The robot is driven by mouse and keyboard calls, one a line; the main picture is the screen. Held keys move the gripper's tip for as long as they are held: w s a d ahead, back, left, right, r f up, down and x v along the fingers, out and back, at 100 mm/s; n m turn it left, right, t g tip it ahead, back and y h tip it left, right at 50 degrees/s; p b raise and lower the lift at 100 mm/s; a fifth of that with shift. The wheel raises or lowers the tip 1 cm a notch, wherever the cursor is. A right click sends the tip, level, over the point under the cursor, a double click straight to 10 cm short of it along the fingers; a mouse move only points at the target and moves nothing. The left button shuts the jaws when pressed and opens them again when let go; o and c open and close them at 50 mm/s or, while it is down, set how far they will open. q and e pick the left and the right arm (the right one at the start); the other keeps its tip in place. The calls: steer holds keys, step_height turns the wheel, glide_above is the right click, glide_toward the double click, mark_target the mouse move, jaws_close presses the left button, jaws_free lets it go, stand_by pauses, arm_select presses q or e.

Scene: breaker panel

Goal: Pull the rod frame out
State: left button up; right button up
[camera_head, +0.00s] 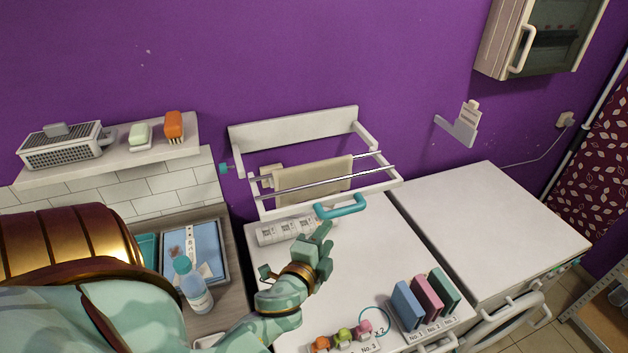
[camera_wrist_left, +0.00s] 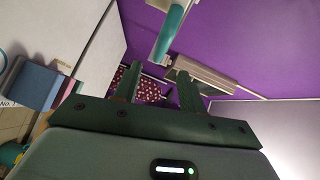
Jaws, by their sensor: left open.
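The rod frame (camera_head: 392,187) is a white frame on the purple wall, with metal rods and a beige cloth hanging over them. Its teal handle (camera_head: 341,208) is on the front bar, and the handle also shows at the top of the left wrist view (camera_wrist_left: 170,32). My left gripper (camera_head: 325,240) is just below and in front of the handle, fingers pointing up toward it, open and empty. In the left wrist view its two fingers (camera_wrist_left: 158,84) stand apart, and the handle lies beyond their tips. My right gripper is in neither view.
A white power strip (camera_head: 285,230) lies on the white counter under the frame. Blue, pink and green blocks (camera_head: 425,300) and small coloured pieces (camera_head: 343,337) stand at the front. A bottle (camera_head: 195,290) is at left. The right white top (camera_head: 490,225) is clear.

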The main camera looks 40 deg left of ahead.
arm_select(q)
steer(key=f+b+v, duration=0.1)
steer(key=v, duration=0.5)
steer(key=shift+r, duration=0.5)
